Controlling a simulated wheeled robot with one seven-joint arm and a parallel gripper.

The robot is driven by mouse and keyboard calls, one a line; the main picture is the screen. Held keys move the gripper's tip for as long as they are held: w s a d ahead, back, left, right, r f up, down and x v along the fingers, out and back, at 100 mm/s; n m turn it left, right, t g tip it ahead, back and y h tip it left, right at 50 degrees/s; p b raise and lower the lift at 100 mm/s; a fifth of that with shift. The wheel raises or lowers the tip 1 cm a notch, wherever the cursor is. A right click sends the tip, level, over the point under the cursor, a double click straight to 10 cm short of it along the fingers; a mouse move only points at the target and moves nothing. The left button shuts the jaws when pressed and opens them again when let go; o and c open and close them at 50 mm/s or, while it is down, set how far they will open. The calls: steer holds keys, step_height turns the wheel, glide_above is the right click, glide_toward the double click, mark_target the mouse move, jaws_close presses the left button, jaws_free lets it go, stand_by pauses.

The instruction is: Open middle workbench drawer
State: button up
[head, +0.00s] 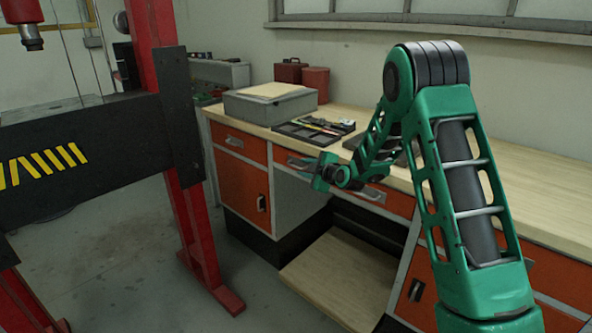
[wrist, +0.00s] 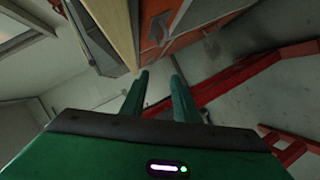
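The middle workbench drawer (head: 402,203) is an orange front under the wooden top, and it looks closed. It has a metal handle at its left (head: 300,163) and another toward its right (head: 371,195). My gripper (head: 320,172) is in front of the drawer's left part, between the two handles, and hides some of the front. In the wrist view my gripper (wrist: 160,76) has its two green fingers apart with nothing between them. An orange front (wrist: 188,18) and a grey handle (wrist: 156,26) lie beyond the fingertips. I cannot tell which handle that is.
The workbench top (head: 545,185) carries a grey box (head: 270,106), a tool tray (head: 313,131) and red canisters (head: 315,84). A left drawer (head: 240,142) sits above an orange cupboard door (head: 242,188). A low wooden shelf (head: 335,275) lies below. A red press frame (head: 195,235) stands left.

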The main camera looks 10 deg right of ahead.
mark_target(295, 166)
steer(key=w+d+f+n+t, duration=0.2)
steer(key=w+f+n+t, duration=0.1)
steer(key=w+f, duration=0.35)
steer(key=x, duration=0.9)
steer(key=shift+w+a+f, duration=0.2)
steer(key=shift+w+f, duration=0.15)
steer(key=shift+f, duration=0.05)
